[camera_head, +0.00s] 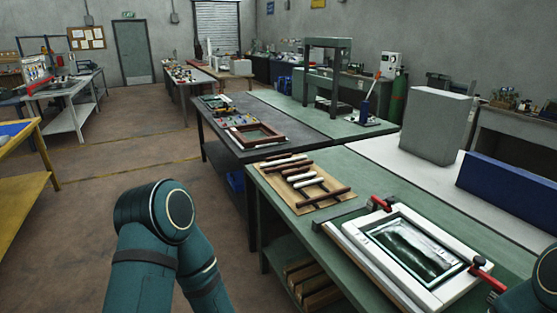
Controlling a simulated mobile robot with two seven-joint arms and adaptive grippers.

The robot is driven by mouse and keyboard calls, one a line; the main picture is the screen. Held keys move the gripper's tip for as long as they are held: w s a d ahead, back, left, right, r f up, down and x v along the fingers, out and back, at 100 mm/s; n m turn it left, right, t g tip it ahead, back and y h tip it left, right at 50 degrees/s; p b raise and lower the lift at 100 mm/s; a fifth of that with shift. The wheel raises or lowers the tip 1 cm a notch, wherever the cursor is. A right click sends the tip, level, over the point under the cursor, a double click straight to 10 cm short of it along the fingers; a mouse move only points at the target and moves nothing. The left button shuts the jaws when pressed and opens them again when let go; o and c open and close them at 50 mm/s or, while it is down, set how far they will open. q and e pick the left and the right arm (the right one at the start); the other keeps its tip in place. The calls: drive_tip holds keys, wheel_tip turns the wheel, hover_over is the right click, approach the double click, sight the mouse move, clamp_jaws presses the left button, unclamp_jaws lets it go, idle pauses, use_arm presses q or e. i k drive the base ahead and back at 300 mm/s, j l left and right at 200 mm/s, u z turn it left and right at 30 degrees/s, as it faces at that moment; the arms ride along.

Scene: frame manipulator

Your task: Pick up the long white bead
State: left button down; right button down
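Several bar-shaped pieces, some white and some dark brown-red, lie side by side on a tan board (272,178) on the green-topped bench. At this size I cannot tell which white piece is the longest. My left arm's teal links rise at the lower left, apart from the bench, and a bit of my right arm shows at the lower right corner. Neither gripper shows.
A white frame (358,237) around a glass-like pane lies on the bench right of the board, with red-ended clamps (381,204) at it. A dark bench (222,152) with a brown frame stands behind. A grey block (437,125) stands at right.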

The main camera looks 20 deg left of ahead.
sight(272, 165)
drive_tip(key=i+j, duration=0.2)
drive_tip(key=j, duration=0.15)
drive_tip(key=i+j, duration=0.45)
drive_tip(key=j, duration=0.25)
drive_tip(key=i+j+z, duration=0.1)
drive_tip(key=i+j, duration=0.35)
drive_tip(key=j, duration=0.25)
drive_tip(key=i+j, duration=0.2)
drive_tip(key=j, duration=0.2)
drive_tip(key=z, duration=1.8)
drive_tip(key=u, duration=1.75)
drive_tip(key=i+j+u, duration=0.15)
drive_tip(key=i, duration=0.25)
